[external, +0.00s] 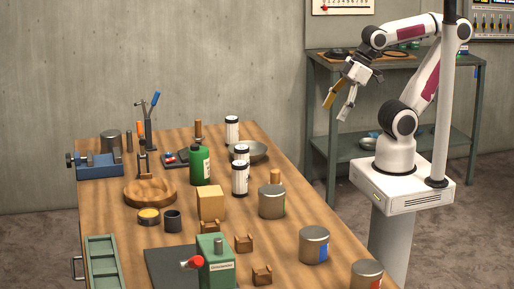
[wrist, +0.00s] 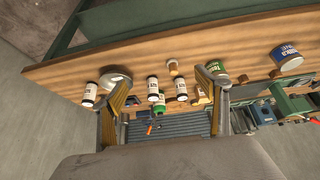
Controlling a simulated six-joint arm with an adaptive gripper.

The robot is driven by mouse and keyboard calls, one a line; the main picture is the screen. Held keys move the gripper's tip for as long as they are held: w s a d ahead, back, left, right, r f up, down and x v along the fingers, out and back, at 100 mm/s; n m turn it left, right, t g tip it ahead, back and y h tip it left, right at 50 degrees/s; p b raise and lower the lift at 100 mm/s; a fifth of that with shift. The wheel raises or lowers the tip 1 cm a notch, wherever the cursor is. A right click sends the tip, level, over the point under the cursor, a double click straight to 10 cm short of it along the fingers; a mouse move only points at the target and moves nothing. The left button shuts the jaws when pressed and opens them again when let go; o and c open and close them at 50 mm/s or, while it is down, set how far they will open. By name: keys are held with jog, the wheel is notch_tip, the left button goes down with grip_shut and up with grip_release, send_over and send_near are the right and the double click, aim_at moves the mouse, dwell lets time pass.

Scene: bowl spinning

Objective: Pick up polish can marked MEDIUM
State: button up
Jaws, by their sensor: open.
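Three silver cans stand upright along the right side of the wooden table in the external view: a green-labelled can (external: 271,202), a blue-labelled can (external: 313,246) and a red-labelled can (external: 366,277) at the bottom edge. In the wrist view the blue-labelled can (wrist: 287,58) is at upper right, and the green-labelled can (wrist: 217,71) is partly hidden behind a finger. I cannot read MEDIUM clearly on any label. My gripper (external: 336,110) is open and empty, raised beyond the table's right edge, well apart from the cans. Its spread fingers (wrist: 165,78) frame the wrist view.
White-labelled bottles (external: 239,180), a green bottle (external: 200,166), a wooden block (external: 210,203) and a wooden bowl (external: 150,192) crowd the table (external: 295,200). A green machine (external: 215,265) stands in front. A shelf (external: 340,66) is behind my arm.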

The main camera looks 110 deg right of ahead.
jog(key=w+d+f+n+t, duration=0.1)
jog(key=w+d+n+t, duration=0.1)
jog(key=w, duration=0.9)
jog(key=w+d+f+n+t, duration=0.1)
jog(key=w+f+n+t, duration=0.1)
jog(key=w, duration=0.8)
jog(key=n+g+y, duration=0.1)
jog(key=n+y, duration=0.5)
jog(key=y, duration=0.5)
send_near(275, 186)
jog(key=shift+x, duration=1.75)
jog(key=shift+a+r, duration=0.1)
jog(key=shift+x, duration=1.3)
jog(key=shift+w, duration=0.1)
